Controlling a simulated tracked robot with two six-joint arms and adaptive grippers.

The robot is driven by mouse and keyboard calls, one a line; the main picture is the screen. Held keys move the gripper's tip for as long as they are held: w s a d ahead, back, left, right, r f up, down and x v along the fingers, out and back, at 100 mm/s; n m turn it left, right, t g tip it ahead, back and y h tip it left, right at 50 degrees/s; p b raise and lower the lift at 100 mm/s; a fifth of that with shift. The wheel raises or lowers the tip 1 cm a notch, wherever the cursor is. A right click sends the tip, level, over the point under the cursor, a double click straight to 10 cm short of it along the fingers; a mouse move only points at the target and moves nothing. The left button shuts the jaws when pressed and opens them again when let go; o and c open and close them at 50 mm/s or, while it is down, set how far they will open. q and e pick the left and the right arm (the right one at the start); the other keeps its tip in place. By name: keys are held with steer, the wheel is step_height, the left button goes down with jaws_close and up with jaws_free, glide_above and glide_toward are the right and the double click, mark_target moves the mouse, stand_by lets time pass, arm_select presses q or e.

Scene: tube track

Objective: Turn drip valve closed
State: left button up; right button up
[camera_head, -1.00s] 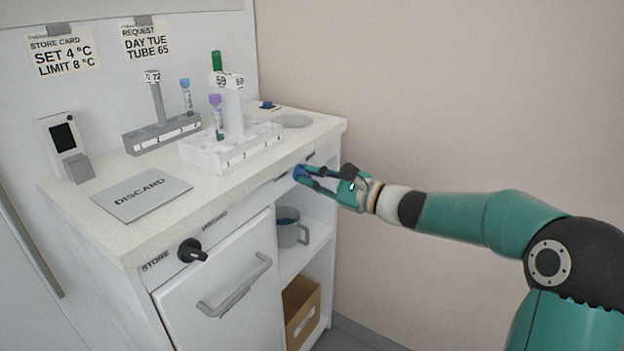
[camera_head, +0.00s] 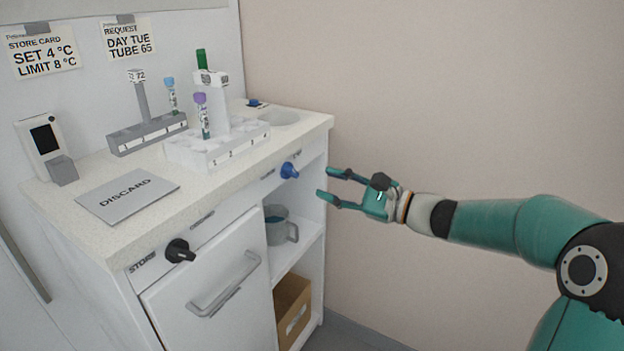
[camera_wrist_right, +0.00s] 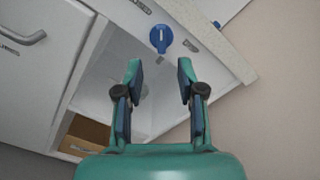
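The blue drip valve knob (camera_head: 289,171) sits on the front panel of the bench, above the open shelf. In the right wrist view the knob (camera_wrist_right: 161,38) has a round body with a pointer, and lies ahead of and apart from the fingertips. My right gripper (camera_head: 324,184) is open and empty, to the right of the knob. It also shows in the right wrist view (camera_wrist_right: 159,66), with a clear gap between its fingers. A grey mug (camera_head: 283,228) stands on the shelf below the knob. My left gripper is in no view.
A black STORE knob (camera_head: 180,251) and a door with a handle (camera_head: 224,286) are at the left of the front. A cardboard box (camera_head: 292,306) sits on the lower shelf. Tube racks (camera_head: 218,148) stand on the worktop. Free room lies right of the bench.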

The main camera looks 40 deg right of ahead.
steer(key=v, duration=0.4)
steer(key=shift+s, duration=0.1)
stand_by(0.3)
